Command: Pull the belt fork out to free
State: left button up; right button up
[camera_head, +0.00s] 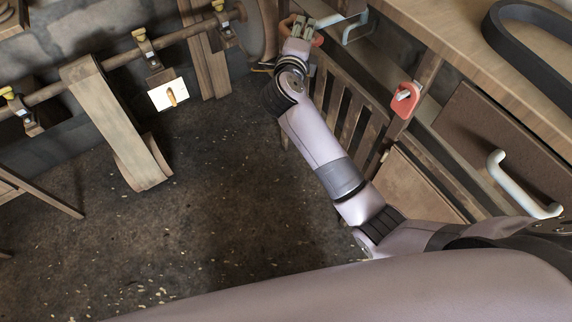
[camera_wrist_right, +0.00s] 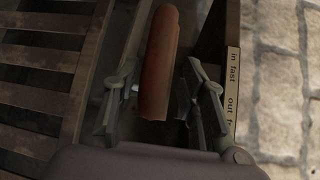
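The belt fork's handle (camera_wrist_right: 160,65) looks like a red-brown grip in the right wrist view, pointing up the picture. A label strip (camera_wrist_right: 232,85) beside it reads "in fast" and "out f...", the end cut off. My right gripper (camera_wrist_right: 158,95) is open, with one finger on each side of the handle's near end and a gap visible on both sides. In the head view my right gripper (camera_head: 299,27) is small at the top, by a red-orange part (camera_head: 317,41); the fork itself is mostly hidden there. My left gripper is not in view.
A slatted wooden panel (camera_head: 345,110) stands beside my right arm. A shaft (camera_head: 110,62) with a hanging belt (camera_head: 115,125) is at the left.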

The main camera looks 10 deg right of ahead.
jog(key=v, duration=1.5)
jog(key=w+a+f+n+t+y+p, duration=0.1)
jog(key=w+f+n+t+y+p, duration=0.2)
jog(key=f+n, duration=0.9)
jog(key=s+a+f+n+g+y, duration=0.1)
jog(key=s+f+n+y, duration=0.1)
jog(key=f, duration=0.8)
jog(key=s+a+f+n+g+y, duration=0.1)
jog(key=s+f+n+y, duration=0.2)
jog(key=f, duration=0.7)
jog(key=s+n, duration=0.1)
jog(key=n, duration=0.1)
jog(key=shift+n+g, duration=0.4)
